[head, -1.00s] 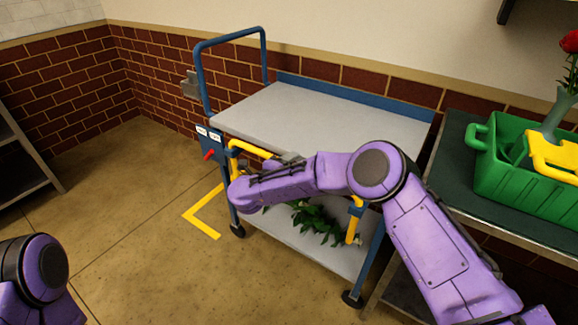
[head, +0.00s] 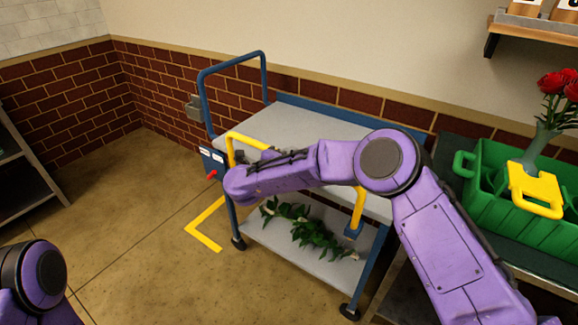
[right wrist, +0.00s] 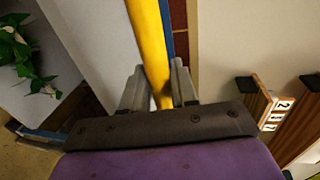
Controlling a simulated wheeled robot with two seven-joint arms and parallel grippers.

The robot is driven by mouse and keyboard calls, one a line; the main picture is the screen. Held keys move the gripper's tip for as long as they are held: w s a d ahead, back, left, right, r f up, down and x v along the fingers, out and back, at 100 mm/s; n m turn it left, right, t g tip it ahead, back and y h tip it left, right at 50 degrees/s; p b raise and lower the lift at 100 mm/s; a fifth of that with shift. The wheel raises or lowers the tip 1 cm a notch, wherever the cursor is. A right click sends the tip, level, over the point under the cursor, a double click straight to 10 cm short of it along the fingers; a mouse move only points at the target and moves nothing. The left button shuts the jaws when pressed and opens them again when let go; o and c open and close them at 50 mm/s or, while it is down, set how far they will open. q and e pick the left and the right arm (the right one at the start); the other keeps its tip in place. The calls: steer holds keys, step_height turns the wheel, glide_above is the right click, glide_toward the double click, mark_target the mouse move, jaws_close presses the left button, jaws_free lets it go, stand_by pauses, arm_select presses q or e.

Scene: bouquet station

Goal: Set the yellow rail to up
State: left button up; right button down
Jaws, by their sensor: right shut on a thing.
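The yellow rail (head: 250,141) is a bent tube on the near long side of the blue and grey cart. Its left corner stands above the cart's top deck (head: 285,125), and its right leg (head: 358,210) runs down to a blue socket. My right arm crosses in front of the rail's middle and hides it and the gripper in the head view. In the right wrist view my right gripper (right wrist: 160,88) is shut on the rail (right wrist: 150,45), one finger on each side. Of my left arm only a link shows, and its gripper is out of view.
A small red part (head: 212,175) sits below white labels on the cart's left post. Leafy greenery (head: 305,228) lies on the lower shelf (head: 285,255). A green crate (head: 480,195) and a vase of red roses (head: 542,140) are at right. Floor at left is clear.

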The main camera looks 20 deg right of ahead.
steer(key=shift+r, duration=0.65)
steer(key=shift+w, duration=0.1)
steer(key=c, duration=1)
jaws_free()
steer(key=shift+r, duration=0.1)
steer(key=shift+s+a, duration=0.25)
steer(key=shift+a, duration=0.05)
steer(key=b+v, duration=0.1)
steer(key=v, duration=0.9)
